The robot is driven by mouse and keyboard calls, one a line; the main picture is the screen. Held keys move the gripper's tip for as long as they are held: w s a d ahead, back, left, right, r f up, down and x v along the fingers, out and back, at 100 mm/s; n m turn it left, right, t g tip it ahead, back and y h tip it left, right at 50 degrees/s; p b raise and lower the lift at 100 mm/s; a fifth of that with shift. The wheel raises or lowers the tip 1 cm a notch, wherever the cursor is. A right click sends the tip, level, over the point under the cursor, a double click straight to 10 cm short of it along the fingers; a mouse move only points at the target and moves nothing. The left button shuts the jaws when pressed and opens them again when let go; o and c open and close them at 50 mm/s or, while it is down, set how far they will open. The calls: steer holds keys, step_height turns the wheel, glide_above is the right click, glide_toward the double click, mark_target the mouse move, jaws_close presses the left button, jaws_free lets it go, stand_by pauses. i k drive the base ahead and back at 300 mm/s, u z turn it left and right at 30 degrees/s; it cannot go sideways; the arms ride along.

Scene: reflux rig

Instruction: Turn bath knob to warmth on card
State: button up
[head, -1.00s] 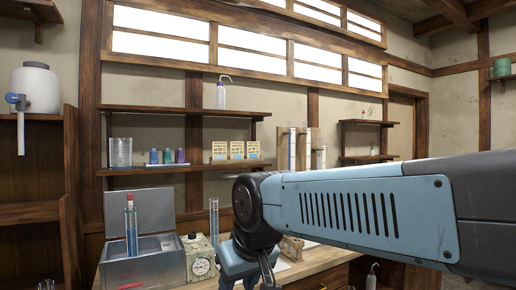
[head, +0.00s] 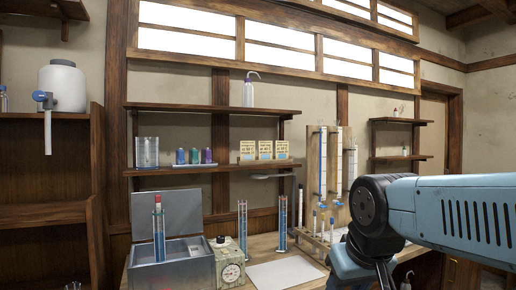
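The bath (head: 176,268) is a grey metal box with its lid raised, at the lower left of the bench. A tall tube of blue liquid with a red top (head: 158,228) stands in it. To its right is a pale control box (head: 229,264) with a round dial on its front. A dark knob (head: 221,240) shows on top of that box; its setting is too small to read. Several small yellow and blue cards (head: 264,150) stand on the shelf above; their writing is not legible. My arm enters from the right, and its gripper end is below the picture's bottom edge.
A white sheet (head: 286,273) lies on the bench. Cylinders of blue liquid (head: 282,226) stand behind it. A wooden rack with tall tubes (head: 331,165) is near my arm. A white jug with a tap (head: 63,88) is at the left.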

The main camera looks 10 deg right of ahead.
mark_target(220, 240)
steer(key=z, duration=0.1)
steer(key=i, duration=1)
steer(key=u, duration=0.1)
